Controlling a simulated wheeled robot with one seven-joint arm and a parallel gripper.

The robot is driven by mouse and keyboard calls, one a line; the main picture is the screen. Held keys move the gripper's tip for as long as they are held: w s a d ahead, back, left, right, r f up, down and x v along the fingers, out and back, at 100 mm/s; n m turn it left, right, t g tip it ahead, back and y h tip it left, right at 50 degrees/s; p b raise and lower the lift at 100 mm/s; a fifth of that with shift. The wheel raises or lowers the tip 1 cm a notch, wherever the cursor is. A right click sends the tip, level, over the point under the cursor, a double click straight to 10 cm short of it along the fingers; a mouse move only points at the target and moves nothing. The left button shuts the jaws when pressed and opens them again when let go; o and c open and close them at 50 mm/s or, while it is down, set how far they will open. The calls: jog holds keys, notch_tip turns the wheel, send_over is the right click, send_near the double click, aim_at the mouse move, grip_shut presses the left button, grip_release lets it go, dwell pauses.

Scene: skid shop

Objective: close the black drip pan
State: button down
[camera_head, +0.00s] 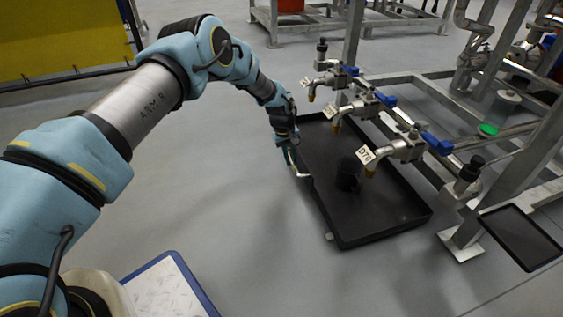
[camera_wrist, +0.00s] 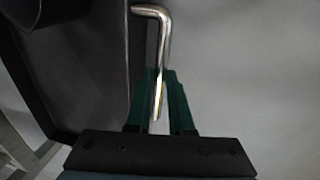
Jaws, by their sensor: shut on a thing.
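The black drip pan (camera_head: 385,217) lies low in the middle right of the head view, partly beneath the metal skid frame and its taps. Its dark wall (camera_wrist: 112,60) fills the left of the wrist view. A bent silver handle (camera_wrist: 163,50) is on the pan's left side and also shows in the head view (camera_head: 301,174). My gripper (camera_wrist: 158,95) has its green fingers on either side of the handle and is shut on it. In the head view my gripper (camera_head: 290,154) is at the pan's left edge, with its fingertips hard to make out.
Several taps with tags, such as the front one (camera_head: 400,150), hang over the pan. A dark cup-like object (camera_head: 348,176) appears in the pan. A dark tablet (camera_head: 520,237) is at the right. A clipboard (camera_head: 170,287) is at the bottom. The floor left of the pan is clear.

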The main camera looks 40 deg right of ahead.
jog(key=shift+s+d+r, duration=0.1)
jog(key=shift+s+d, duration=0.05)
jog(key=shift+d, duration=0.25)
jog(key=c, duration=0.8)
grip_release()
jog(key=shift+a, duration=0.15)
notch_tip(320, 180, up, 10)
jog(key=a+p, duration=0.1)
jog(key=p, duration=0.4)
jog(key=shift+w+a+r, duration=0.25)
jog(key=shift+w+a, duration=0.15)
jog(key=shift+w, duration=0.05)
